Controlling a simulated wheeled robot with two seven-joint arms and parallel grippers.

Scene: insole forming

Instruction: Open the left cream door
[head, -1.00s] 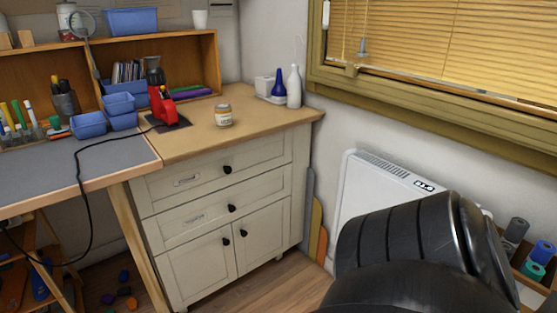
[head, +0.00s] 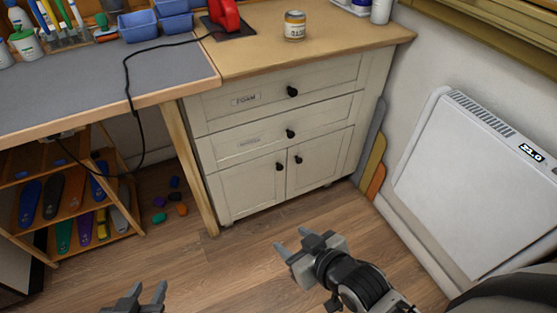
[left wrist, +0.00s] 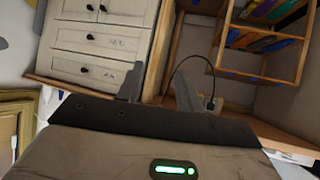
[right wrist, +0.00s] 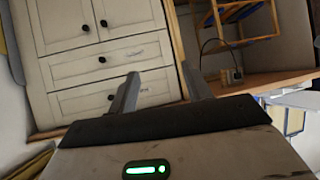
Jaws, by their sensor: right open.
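The left cream door (head: 245,190) is shut at the bottom of the cream cabinet (head: 218,152), with a round black knob (head: 280,167) near its upper right corner. The right door (head: 322,160) beside it is also shut. My right gripper (head: 291,242) is open and empty, in front of the cabinet and apart from it. My left gripper (head: 147,293) is open and empty at the bottom edge, farther from the cabinet. Both wrist views show the cabinet upside down; the left door appears at the top in the right wrist view (right wrist: 132,12).
Two shut drawers (head: 275,92) are above the doors. A desk leg (head: 188,165) stands just left of the cabinet. A shelf of insoles (head: 75,200) is at left, and a white heater (head: 470,180) at right. The wooden floor before the doors is clear.

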